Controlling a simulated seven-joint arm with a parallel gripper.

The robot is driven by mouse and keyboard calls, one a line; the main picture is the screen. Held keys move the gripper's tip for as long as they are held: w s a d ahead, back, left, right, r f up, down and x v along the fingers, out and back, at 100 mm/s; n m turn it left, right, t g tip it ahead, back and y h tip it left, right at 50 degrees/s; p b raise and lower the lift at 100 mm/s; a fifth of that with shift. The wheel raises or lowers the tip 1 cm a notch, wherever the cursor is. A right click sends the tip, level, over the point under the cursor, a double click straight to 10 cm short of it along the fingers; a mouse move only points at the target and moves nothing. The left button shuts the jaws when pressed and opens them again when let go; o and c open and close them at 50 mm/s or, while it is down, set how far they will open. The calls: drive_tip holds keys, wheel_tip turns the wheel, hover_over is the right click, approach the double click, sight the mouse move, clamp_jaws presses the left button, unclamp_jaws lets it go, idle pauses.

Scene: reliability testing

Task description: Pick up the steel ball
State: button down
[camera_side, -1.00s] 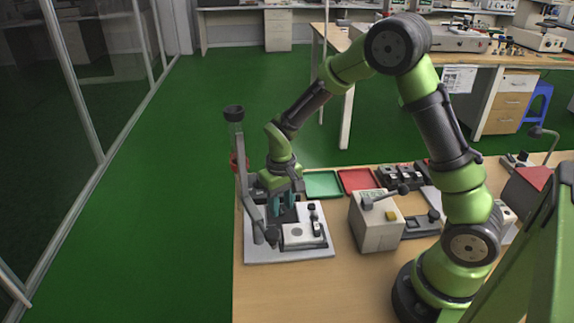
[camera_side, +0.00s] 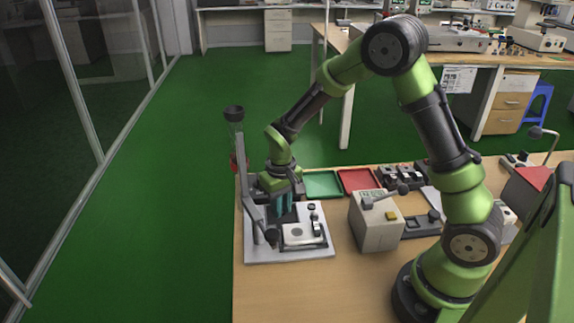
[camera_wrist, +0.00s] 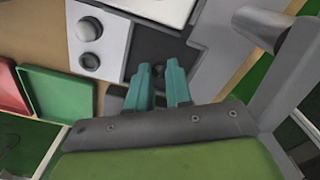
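My gripper (camera_wrist: 160,74) points down at the test stand, with its two teal fingers a narrow gap apart. In the side view my gripper (camera_side: 283,207) is low over the left part of the stand's base, beside its post. I cannot make out for certain a steel ball between the fingertips, so I cannot tell whether they hold it. A rounded grey piece (camera_wrist: 88,29) sits on a white panel in the wrist view; it may be a knob.
A green tray (camera_side: 322,184) and a red tray (camera_side: 357,180) lie behind and right of the stand. A beige control box (camera_side: 376,226) with a lever stands to its right. The front of the wooden table (camera_side: 300,294) is clear.

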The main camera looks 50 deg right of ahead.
drive_tip(key=shift+r, duration=2.5)
